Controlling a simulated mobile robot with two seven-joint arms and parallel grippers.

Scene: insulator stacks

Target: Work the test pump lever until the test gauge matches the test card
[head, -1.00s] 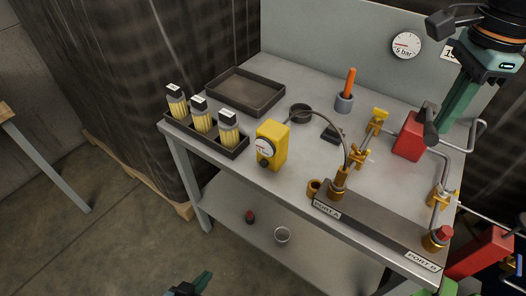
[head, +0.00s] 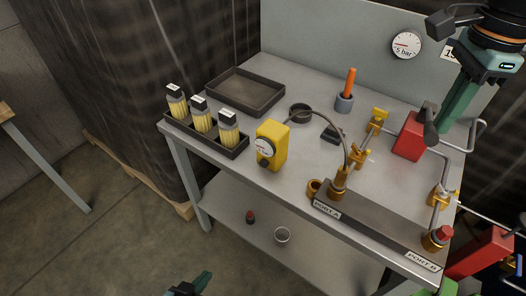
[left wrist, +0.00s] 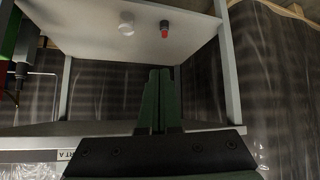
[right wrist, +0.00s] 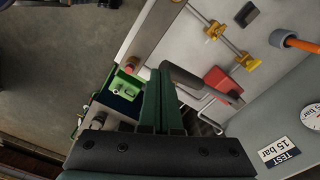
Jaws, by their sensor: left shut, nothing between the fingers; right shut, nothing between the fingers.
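The red test pump (head: 408,137) stands at the table's right; its dark lever (head: 431,122) points up. The pump (right wrist: 222,82) and grey lever (right wrist: 188,80) also show in the right wrist view. The round white test gauge (head: 406,45) is on the back panel; its red needle is too small to read. The test card (right wrist: 279,150) reads "TEST 15 bar" and is partly hidden in the head view. My right gripper (right wrist: 160,66) is shut and empty, its fingertips right beside the lever's end; contact is unclear. My left gripper (left wrist: 161,72) is shut and empty, low before the table.
A yellow meter (head: 272,145) with a hose, a rack (head: 207,143) of insulator stacks and an empty tray (head: 245,90) stand on the left. An orange-handled tool (head: 349,82) stands in a cup. Pipes with yellow valves (head: 377,120) run beside the pump. A manifold (head: 375,228) lines the front.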

